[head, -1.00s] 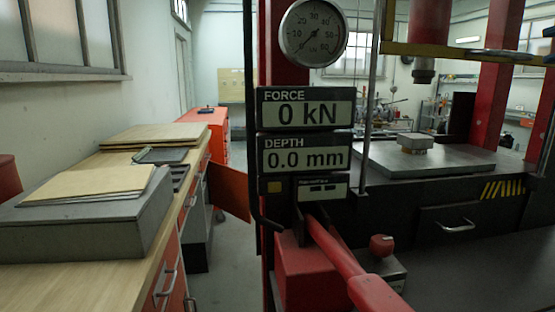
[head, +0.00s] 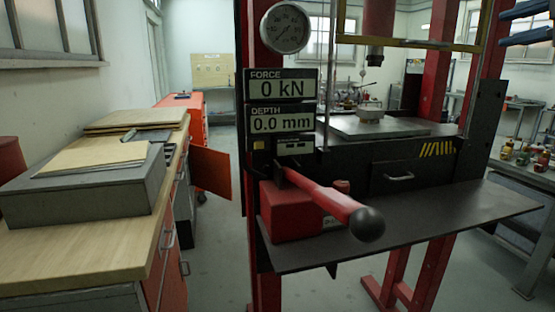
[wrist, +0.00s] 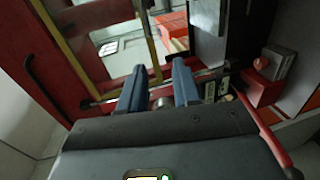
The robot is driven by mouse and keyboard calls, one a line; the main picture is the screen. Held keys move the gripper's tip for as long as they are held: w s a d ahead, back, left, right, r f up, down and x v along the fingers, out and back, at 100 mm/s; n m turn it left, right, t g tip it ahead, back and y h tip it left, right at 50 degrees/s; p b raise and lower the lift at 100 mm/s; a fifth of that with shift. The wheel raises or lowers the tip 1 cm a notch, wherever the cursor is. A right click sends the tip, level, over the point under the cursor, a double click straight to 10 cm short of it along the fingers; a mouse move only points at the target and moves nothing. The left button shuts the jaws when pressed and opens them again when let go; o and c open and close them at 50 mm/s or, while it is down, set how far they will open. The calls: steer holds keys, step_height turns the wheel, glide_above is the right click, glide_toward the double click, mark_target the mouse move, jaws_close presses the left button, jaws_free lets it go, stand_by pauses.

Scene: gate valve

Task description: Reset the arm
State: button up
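My gripper (head: 526,24) shows at the top right edge of the head view, with two dark blue fingers apart. In the wrist view the fingers of my gripper (wrist: 160,82) are also apart, with nothing held between them. A red press (head: 440,110) with a yellow bar stands ahead, its frame also filling the left of the wrist view. The red lever (head: 318,196) with a black ball end sticks out from the red pump box (head: 288,212). The displays (head: 282,102) read 0 kN and 0.0 mm, below a round gauge (head: 285,27).
A wooden workbench (head: 90,245) with a grey box (head: 85,190) and boards runs along the left. A dark shelf (head: 410,215) juts out in front of the press. Another bench (head: 530,180) with small items stands at the right. Floor is open between left bench and press.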

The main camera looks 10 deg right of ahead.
steer(key=w+a+f+m+t, duration=0.15)
steer(key=a+f+m, duration=0.3)
steer(key=f, duration=0.65)
steer(key=w+a+f+m+t, duration=0.1)
steer(key=w+a+f+m, duration=0.3)
steer(key=f, duration=0.6)
steer(key=s+a+f+m+h, duration=0.1)
steer(key=s+a+f+m, duration=0.3)
steer(key=f, duration=0.4)
steer(key=s+a+f+m+h, duration=0.1)
steer(key=s+a+f+m, duration=0.3)
steer(key=f, duration=0.5)
steer(key=s+a+f+m+g, duration=0.1)
steer(key=s+a+f, duration=0.35)
steer(key=s, duration=0.35)
steer(key=s+a+f+m+g, duration=0.1)
steer(key=s+a+f+g, duration=0.15)
steer(key=s+f, duration=0.45)
steer(key=s+a+r, duration=0.1)
steer(key=s, duration=0.9)
steer(key=s+a+r+y, duration=0.1)
steer(key=s+a+r, duration=0.1)
steer(key=s, duration=0.9)
steer(key=shift+s+r, duration=0.2)
steer(key=shift+r, duration=0.05)
